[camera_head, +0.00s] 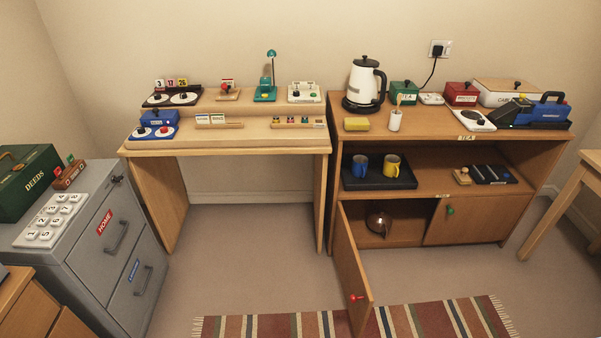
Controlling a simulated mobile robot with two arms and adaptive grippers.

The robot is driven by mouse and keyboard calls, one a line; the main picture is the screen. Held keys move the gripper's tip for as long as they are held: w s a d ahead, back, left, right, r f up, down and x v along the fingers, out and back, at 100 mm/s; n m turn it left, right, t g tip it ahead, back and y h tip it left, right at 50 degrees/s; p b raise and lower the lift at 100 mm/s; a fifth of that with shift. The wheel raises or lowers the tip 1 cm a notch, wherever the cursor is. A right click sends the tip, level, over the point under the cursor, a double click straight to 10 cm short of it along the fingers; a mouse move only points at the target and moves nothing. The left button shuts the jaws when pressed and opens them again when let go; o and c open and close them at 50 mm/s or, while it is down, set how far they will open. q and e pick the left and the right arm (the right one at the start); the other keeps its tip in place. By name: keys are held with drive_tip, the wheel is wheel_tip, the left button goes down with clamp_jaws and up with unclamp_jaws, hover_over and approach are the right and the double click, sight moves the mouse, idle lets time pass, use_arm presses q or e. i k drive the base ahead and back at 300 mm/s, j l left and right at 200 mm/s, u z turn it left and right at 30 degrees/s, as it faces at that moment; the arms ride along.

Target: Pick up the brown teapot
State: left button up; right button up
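The brown teapot (378,222) stands inside the lower left compartment of the wooden tea cabinet (450,139). It looks dark and glossy, and it sits behind the opening. The cabinet's left door (351,275), with a red knob, is swung open toward me and stands to the left of the teapot. The compartment around the teapot is in shadow, so its handle and spout are hard to make out. Neither of my grippers shows in the head view.
The right cabinet door (467,222) with a green knob is shut. Above the teapot, a dark tray (379,184) holds a blue mug (361,166) and a yellow mug (391,165). A white kettle (364,83) stands on top. A striped rug (430,318) lies on open floor in front.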

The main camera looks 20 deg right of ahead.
sight(378, 220)
drive_tip(key=z, duration=1)
